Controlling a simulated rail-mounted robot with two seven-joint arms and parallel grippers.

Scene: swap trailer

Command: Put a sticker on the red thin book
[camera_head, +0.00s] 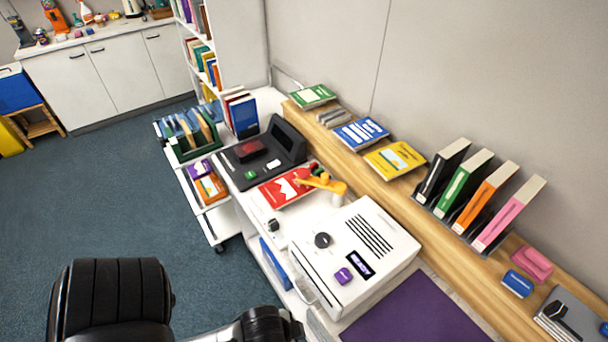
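A thin red book (282,189) with a white design on its cover lies flat on the white counter, between a black desk device and a large white machine. A yellow-orange tool-like object (323,183) is at its right end and covers part of that edge in this view; I cannot tell whether they touch. I cannot pick out a separate sticker with certainty. Neither of my grippers is in view, and nothing that I can recognise as a gripper is near the red book.
The black device (288,138) stands behind the book, the white machine (362,250) in front. A wooden ledge (408,192) along the wall holds flat books and several upright ones. A cart (196,204) with books stands left. A purple mat (418,312) is clear.

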